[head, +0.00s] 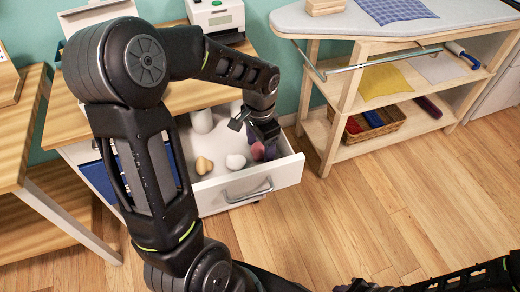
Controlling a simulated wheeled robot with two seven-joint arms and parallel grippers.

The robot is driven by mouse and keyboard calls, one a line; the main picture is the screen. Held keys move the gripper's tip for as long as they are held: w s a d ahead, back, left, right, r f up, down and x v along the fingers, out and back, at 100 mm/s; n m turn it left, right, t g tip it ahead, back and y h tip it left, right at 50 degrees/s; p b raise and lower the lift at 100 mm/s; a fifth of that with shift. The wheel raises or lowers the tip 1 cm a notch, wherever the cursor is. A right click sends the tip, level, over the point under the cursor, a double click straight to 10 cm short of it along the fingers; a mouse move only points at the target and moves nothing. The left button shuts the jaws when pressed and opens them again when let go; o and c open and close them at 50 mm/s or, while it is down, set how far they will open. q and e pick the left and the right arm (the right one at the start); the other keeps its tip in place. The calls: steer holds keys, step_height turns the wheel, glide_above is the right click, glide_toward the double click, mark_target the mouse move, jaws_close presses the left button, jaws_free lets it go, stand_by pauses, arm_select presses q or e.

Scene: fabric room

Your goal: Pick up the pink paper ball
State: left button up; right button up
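The pink paper ball (257,151) is in the open white drawer (220,205), near its right side. It is partly covered by my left gripper (262,138), which points down into the drawer right at the ball. The gripper's fingers are dark and small here, and I cannot tell whether they touch or hold the ball. A white ball (236,161) lies just left of the pink one, and a yellowish ball (203,165) lies further left. My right gripper (357,286) shows only partly at the bottom edge, far from the drawer, and its fingers are unclear.
The drawer's front has a metal handle (247,191). White rounded items (202,121) stand at the drawer's back. A wooden shelf unit with an ironing-board top (375,24) and a basket (366,128) stands to the right. A wooden table (22,135) is at left. Open floor lies in front.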

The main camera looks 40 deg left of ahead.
arm_select(q)
steer(key=c, duration=1.4)
steer(key=shift+c, duration=0.2)
